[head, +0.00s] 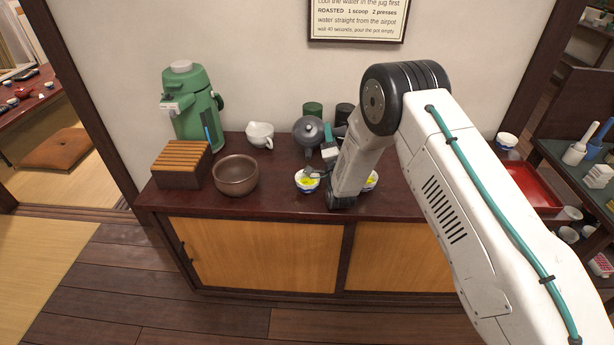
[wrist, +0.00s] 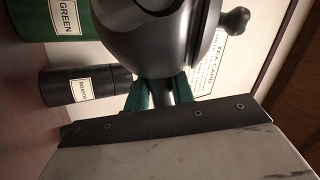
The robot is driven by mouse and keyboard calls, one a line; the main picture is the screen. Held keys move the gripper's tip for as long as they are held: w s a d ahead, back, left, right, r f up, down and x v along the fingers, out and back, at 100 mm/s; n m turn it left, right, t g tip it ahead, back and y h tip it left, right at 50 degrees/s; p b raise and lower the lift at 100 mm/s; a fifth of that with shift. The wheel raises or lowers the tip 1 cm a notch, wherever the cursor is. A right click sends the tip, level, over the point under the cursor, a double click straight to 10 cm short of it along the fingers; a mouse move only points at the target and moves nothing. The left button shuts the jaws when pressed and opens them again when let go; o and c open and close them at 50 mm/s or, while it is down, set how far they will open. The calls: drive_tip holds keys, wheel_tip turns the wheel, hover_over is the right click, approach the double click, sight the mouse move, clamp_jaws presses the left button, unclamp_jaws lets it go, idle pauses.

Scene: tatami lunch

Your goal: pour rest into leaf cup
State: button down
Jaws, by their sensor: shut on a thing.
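A dark grey teapot (head: 307,130) is held above the cabinet top at its back middle. It fills the upper part of the wrist view (wrist: 165,40), its lid knob pointing right there, and looks about upright. My gripper (wrist: 160,92) is shut on the teapot's side handle, with a teal finger on each side. One small white-and-blue cup (head: 307,187) with yellow-green tea stands in front of the teapot. A second such cup (head: 371,181) is partly hidden behind my arm. I cannot tell which is the leaf cup. The inside of the teapot is hidden.
A brown bowl (head: 236,176), slatted wooden box (head: 181,166), green airpot (head: 192,110) and white jug (head: 260,135) stand to the left on the cabinet (head: 280,208). Green (wrist: 62,22) and black (wrist: 85,86) canisters stand behind. A red tray (head: 535,187) and another cup (head: 507,141) are right.

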drive_tip(key=shift+r+t+y+b, duration=0.3)
drive_tip(key=shift+r+b, duration=0.25)
drive_tip(key=shift+r, duration=0.2)
drive_tip(key=shift+r, duration=0.1)
drive_tip(key=shift+s+a+r+n+t+b, duration=0.15)
drive_tip(key=shift+s+r+n+t+b, duration=0.05)
drive_tip(key=shift+r+n+t+b, duration=0.1)
drive_tip(key=shift+s+a+r+t+y+b, duration=0.2)
drive_tip(key=shift+s+r+t+b, duration=0.1)
drive_tip(key=shift+r, duration=0.1)
drive_tip(key=shift+s+a+r+t+y+b, duration=0.1)
drive_tip(key=shift+s+r+t+y+b, duration=0.1)
drive_tip(key=shift+r+b, duration=0.15)
